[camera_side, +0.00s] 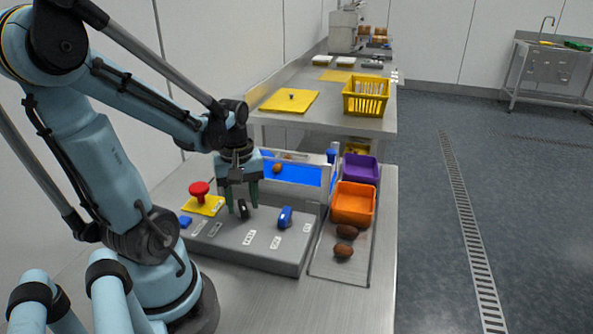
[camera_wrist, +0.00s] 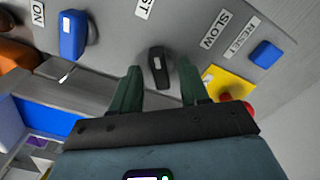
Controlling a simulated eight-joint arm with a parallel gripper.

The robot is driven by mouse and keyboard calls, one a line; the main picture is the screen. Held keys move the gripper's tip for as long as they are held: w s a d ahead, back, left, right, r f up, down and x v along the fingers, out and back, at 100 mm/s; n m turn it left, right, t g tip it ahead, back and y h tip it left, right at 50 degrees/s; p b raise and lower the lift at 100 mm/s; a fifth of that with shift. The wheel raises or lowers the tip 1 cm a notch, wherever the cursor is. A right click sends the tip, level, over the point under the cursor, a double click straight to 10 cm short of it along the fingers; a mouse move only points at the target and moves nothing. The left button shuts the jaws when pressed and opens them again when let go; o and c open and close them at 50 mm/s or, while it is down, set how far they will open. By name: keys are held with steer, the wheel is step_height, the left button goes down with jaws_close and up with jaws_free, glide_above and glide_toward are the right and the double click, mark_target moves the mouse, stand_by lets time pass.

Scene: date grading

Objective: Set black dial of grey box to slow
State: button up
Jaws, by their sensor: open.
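The grey box (camera_side: 240,250) lies on the steel table with its sloped face up. Its black dial (camera_side: 243,210) also shows in the wrist view (camera_wrist: 158,70), with a small white mark on its grip. My gripper (camera_side: 242,202) is open and points down at the dial. In the wrist view its green fingers (camera_wrist: 160,75) stand on either side of the dial with gaps; I cannot tell their exact height.
A blue dial (camera_side: 285,217) sits beside the black one. A red mushroom button (camera_side: 199,190) on a yellow base and a blue reset button (camera_side: 185,221) are close by. An orange bin (camera_side: 353,204), a purple bin (camera_side: 360,168) and brown dates (camera_side: 344,250) lie to the right.

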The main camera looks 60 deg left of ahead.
jaws_close()
stand_by(0.3)
steer(key=m, duration=0.3)
steer(key=shift+m, duration=0.4)
steer(key=m, duration=0.3)
steer(key=shift+m, duration=0.3)
steer(key=m, duration=0.6)
steer(key=shift+m, duration=0.4)
